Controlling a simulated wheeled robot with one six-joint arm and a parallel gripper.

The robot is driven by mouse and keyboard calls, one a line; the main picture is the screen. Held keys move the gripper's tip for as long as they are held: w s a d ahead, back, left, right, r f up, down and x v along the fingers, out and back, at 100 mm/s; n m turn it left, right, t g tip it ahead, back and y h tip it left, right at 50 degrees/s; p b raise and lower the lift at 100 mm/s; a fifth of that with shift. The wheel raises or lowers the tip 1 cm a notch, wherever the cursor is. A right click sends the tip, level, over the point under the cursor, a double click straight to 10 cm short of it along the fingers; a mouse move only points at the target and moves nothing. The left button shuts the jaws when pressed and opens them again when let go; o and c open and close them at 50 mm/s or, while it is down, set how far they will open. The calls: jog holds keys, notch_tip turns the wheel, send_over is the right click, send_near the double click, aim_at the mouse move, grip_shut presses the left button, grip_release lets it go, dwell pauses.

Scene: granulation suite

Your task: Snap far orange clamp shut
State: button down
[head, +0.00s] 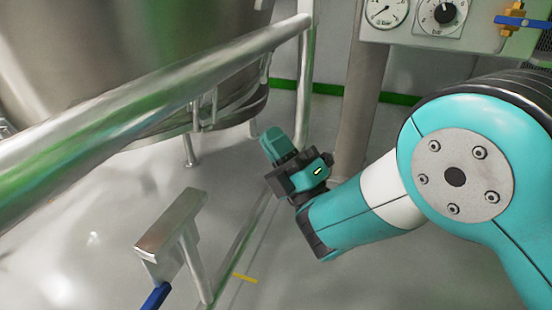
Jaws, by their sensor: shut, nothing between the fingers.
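I see no orange clamp in the head view. My gripper (275,145) is at the end of my teal and white arm, near the middle of the picture. It is shut and empty, and it points up and to the left, towards the steel vessel. In the picture it lies just below the sloping steel rail. The exact gap between it and the rail or vessel cannot be told.
A large steel vessel (120,45) stands at the upper left behind a steel rail (150,100). A steel bracket (172,222) with a blue handle (156,297) is at lower left. A gauge panel (480,33) is at upper right, beside a blue-handled brass valve (515,21).

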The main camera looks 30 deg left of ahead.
jog(key=shift+d, duration=0.15)
jog(key=w+d+r+m+t+h+p, duration=0.6)
jog(key=w+d+r+m+t+h, duration=0.3)
jog(key=w+m+h, duration=0.45)
jog(key=s+d+r+m+g+h+p, duration=0.2)
jog(key=d+r+m+g+h+p, duration=0.2)
jog(key=d+m, duration=0.5)
jog(key=s+d+r+m+g+h+p, duration=0.1)
jog(key=s+d+r+g+p, duration=0.2)
jog(key=s+d, duration=0.45)
jog(key=s+d+r+m+g+h+p, duration=0.1)
jog(key=s+d+g+h+p, duration=0.25)
jog(key=s, duration=0.75)
jog(key=s+d+r+m+g+y+p, duration=0.1)
jog(key=s+d+r+g+p, duration=0.1)
jog(key=s+d+g, duration=0.55)
notch_tip(320, 180, up, 37)
jog(key=a+t+p, duration=0.1)
jog(key=a+p, duration=0.1)
jog(key=p, duration=3.5)
jog(key=shift+s+t, duration=0.3)
jog(key=shift+f, duration=0.1)
